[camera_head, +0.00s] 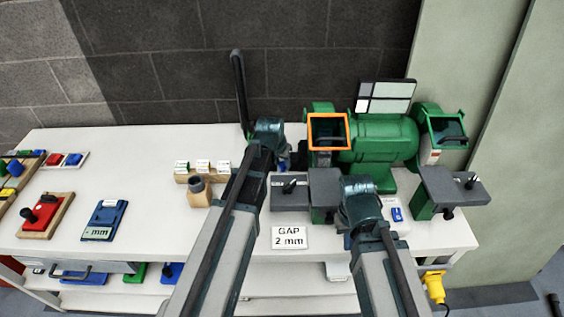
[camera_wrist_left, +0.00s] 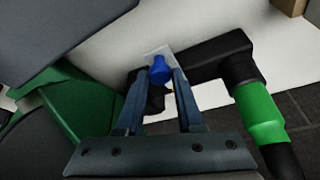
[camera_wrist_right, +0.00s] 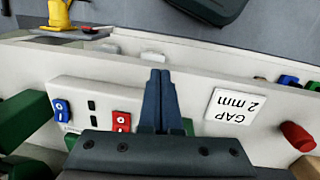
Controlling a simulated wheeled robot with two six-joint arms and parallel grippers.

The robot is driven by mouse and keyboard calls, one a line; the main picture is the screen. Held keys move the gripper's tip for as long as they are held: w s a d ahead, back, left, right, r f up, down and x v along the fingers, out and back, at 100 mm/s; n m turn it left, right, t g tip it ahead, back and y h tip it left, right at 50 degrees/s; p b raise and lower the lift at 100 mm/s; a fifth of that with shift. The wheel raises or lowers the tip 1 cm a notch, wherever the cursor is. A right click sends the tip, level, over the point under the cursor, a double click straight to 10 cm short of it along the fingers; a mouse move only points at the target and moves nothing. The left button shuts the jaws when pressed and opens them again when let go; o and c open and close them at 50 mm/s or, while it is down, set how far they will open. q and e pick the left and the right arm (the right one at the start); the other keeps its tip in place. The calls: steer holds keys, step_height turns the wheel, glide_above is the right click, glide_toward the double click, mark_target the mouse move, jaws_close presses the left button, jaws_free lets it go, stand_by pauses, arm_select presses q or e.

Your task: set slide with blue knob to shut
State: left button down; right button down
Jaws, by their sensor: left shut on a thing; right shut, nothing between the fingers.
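A blue knob (camera_wrist_left: 159,72) shows in the left wrist view, on a pale plate (camera_wrist_left: 153,54) beside black parts at the back of the bench. My left gripper (camera_wrist_left: 158,85) has its fingers on both sides of the knob and is shut on it. In the head view my left gripper (camera_head: 283,160) is left of the green grinder (camera_head: 385,140); its arm hides most of the slide. How far the slide is open cannot be told. My right gripper (camera_wrist_right: 160,80) is shut and empty above the bench's front edge; it also shows in the head view (camera_head: 362,200).
A switch box with a blue rocker (camera_wrist_right: 61,110) and a red rocker (camera_wrist_right: 121,122) is beside my right gripper. A "GAP 2 mm" card (camera_head: 289,237) lies at the front. A black-and-green lever (camera_wrist_left: 262,115) stands close to my left gripper. Panels with knobs (camera_head: 45,214) lie at left.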

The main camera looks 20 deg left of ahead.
stand_by(0.4)
arm_select(q)
steer(key=w, duration=0.2)
steer(key=w+a, duration=0.1)
steer(key=w, duration=0.2)
steer(key=shift+a, duration=0.2)
steer(key=shift+s, duration=0.1)
steer(key=c, duration=0.5)
jaws_free()
steer(key=shift+c, duration=0.2)
